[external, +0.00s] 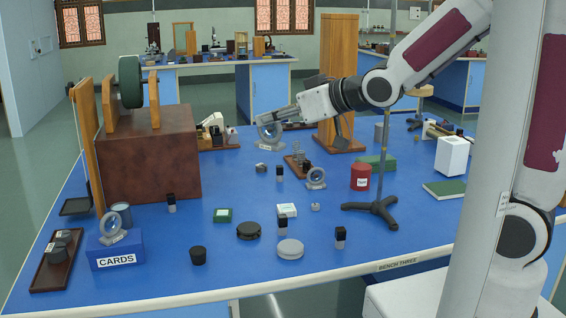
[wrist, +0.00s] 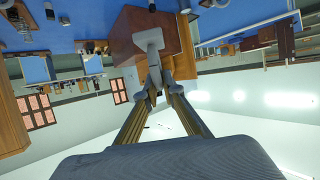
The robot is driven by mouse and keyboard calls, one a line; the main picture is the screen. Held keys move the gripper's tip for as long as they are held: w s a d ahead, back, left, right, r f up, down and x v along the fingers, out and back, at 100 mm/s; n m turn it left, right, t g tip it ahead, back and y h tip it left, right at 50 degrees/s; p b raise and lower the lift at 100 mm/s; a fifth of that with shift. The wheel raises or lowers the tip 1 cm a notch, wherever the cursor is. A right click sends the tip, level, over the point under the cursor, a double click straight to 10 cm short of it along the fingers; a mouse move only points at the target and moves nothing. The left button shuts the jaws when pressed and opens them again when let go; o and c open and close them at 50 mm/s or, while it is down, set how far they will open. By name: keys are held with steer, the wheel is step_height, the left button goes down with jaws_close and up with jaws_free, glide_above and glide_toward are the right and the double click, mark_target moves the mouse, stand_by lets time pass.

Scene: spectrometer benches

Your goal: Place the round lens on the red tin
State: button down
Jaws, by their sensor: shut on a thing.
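My gripper (external: 289,115) reaches left over the far part of the blue bench and is shut on a round lens (external: 270,131) in a grey ring mount. The external view does not settle whether its foot touches the bench. In the wrist view, the closed fingers (wrist: 151,88) hold a grey part of the mount (wrist: 149,40); the glass is not clear there. The red tin (external: 361,178), with a white label, stands to the right and nearer the camera, beside a stand's rod. Its top looks bare. My gripper is apart from it.
A metal stand (external: 371,208) rises just right of the red tin. A second ring-mounted lens (external: 316,178) stands left of the tin, and a third (external: 112,229) is on the blue CARDS box (external: 117,252). A green block (external: 376,163) lies behind the tin. A wooden post (external: 338,80) stands behind my gripper.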

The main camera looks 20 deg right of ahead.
steer(key=shift+w+d+r, duration=0.2)
steer(key=shift+w+d, duration=0.05)
steer(key=shift+w, duration=0.2)
steer(key=shift+w+d+f+n+g+y, duration=1.3)
steer(key=shift+w+d+f+n+g, duration=0.3)
steer(key=shift+w+d+f, duration=1.5)
steer(key=s+d+f+n+g+y, duration=0.15)
steer(key=d+f, duration=0.45)
steer(key=d, duration=0.7)
steer(key=s+d+f+n+g, duration=0.15)
steer(key=d+f, duration=0.45)
steer(key=d, duration=0.6)
steer(key=w+d+f+m+t+h, duration=0.1)
steer(key=w+d+m+t, duration=0.15)
steer(key=d, duration=0.85)
steer(key=w+d+r+m+t+h, duration=0.2)
steer(key=w+d+r+m+t, duration=0.1)
steer(key=w+d, duration=0.3)
steer(key=shift+w+d, duration=0.35)
steer(key=shift+w, duration=0.65)
